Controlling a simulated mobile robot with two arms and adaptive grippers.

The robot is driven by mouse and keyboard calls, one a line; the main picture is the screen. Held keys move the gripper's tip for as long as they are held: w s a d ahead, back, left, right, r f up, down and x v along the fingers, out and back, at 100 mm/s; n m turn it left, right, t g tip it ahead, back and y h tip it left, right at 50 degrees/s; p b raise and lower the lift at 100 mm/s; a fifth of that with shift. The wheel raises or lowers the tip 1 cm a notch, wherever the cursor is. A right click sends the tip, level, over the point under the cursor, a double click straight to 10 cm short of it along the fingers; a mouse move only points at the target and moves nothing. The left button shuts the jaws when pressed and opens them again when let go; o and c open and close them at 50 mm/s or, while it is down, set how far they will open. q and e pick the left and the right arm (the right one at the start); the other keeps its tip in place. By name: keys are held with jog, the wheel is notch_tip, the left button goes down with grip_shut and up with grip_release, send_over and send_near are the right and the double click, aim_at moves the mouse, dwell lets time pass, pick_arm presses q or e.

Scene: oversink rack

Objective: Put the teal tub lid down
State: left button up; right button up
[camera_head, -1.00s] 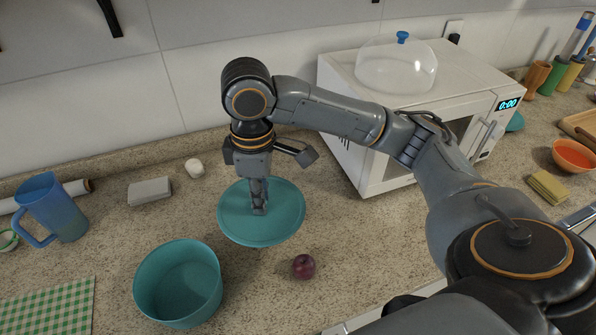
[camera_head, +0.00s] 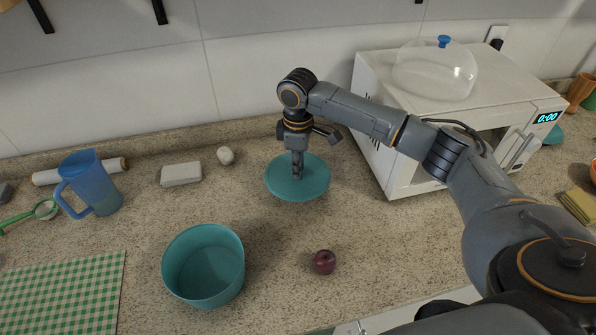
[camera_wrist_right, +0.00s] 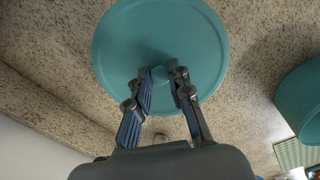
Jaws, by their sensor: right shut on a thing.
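The teal tub lid (camera_head: 318,184) lies level at the counter behind the apple, in front of the microwave's left side. I cannot tell if it touches the counter or hangs just above it. My right gripper (camera_head: 297,174) points down at the middle of the lid. In the right wrist view the fingers (camera_wrist_right: 160,82) are shut around the small knob at the centre of the lid (camera_wrist_right: 150,28). The open teal tub (camera_head: 204,266) stands to the front left of the lid, apart from it. My left gripper is not in view.
A dark red apple (camera_head: 324,262) lies in front of the lid. A white microwave (camera_head: 380,130) stands behind right. A grey block (camera_head: 181,174), a white round item (camera_head: 225,155) and a blue pitcher (camera_head: 92,185) are to the left. Counter between lid and tub is clear.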

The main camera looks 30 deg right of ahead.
jog(key=shift+w+d+f, duration=0.1)
jog(key=shift+w+f, duration=0.1)
jog(key=shift+f, duration=0.05)
notch_tip(320, 180, down, 3)
jog(key=shift+w+d+r+p, duration=0.1)
jog(key=shift+w+p, duration=0.05)
jog(key=shift+p, duration=0.5)
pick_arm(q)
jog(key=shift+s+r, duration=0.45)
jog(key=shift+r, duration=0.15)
pick_arm(e)
jog(key=shift+f, duration=0.35)
jog(key=shift+f, duration=0.15)
jog(key=o, duration=0.8)
pick_arm(q)
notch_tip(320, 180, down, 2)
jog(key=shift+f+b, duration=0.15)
jog(key=shift+b, duration=1.05)
pick_arm(e)
notch_tip(320, 180, up, 12)
jog(key=shift+r, duration=0.2)
